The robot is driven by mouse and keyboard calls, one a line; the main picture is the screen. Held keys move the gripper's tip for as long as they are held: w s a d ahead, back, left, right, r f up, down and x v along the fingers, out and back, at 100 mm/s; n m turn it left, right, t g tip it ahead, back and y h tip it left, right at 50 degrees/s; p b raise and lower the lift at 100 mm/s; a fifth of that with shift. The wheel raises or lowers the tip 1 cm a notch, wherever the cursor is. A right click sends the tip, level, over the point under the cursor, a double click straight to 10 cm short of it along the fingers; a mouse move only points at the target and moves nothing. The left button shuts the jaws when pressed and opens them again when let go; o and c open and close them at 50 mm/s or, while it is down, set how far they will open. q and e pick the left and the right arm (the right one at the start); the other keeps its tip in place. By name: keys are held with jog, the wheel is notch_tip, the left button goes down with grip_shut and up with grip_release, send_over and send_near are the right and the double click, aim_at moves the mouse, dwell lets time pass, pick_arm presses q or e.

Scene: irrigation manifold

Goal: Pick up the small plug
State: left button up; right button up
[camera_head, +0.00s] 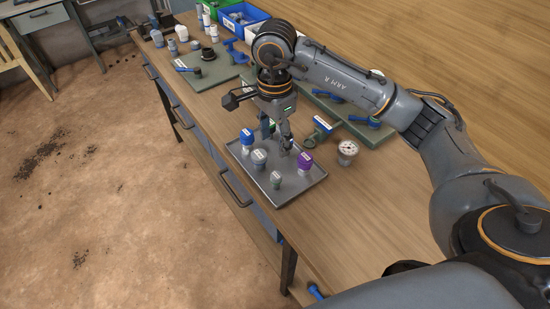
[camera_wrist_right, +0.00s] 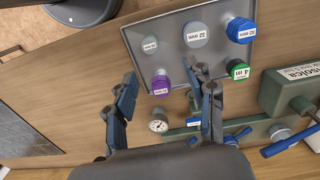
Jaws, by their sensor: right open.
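Several capped plugs stand upright on a metal tray (camera_head: 290,197). A small grey plug (camera_head: 276,178) is at the tray's near corner; it also shows in the right wrist view (camera_wrist_right: 149,44). A larger grey plug (camera_head: 259,157), a blue plug (camera_head: 246,136) and a purple plug (camera_head: 305,160) stand around it. My left gripper is out of view.
A pressure gauge (camera_head: 347,150) stands right of the tray. A green valve block (camera_head: 319,133) with a blue handle is close behind the tray. Green boards with fittings and blue and green bins (camera_head: 243,18) lie farther back. The bench front is clear.

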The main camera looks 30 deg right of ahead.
aim_at(276, 175)
jog(key=f, duration=0.1)
jog(key=s+f+p, duration=0.1)
jog(key=f, duration=0.1)
jog(key=shift+s+a+f, duration=0.35)
jog(key=shift+a+f, duration=0.05)
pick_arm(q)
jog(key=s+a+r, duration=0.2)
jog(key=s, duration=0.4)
pick_arm(e)
notch_tip(276, 175, down, 3)
jog(key=shift+w+d+r+p, duration=0.1)
jog(key=shift+w+d+p, duration=0.05)
jog(key=shift+p, duration=0.2)
jog(key=shift+f+p, duration=0.5)
jog(key=shift+f, duration=0.45)
jog(key=f, duration=0.1)
jog(key=f+p, duration=0.1)
jog(key=f, duration=0.1)
jog(key=shift+s+f+p, duration=0.25)
jog(key=shift+p, duration=0.05)
jog(key=shift+f, duration=0.4)
jog(key=c, duration=0.8)
jog(key=shift+c, duration=0.6)
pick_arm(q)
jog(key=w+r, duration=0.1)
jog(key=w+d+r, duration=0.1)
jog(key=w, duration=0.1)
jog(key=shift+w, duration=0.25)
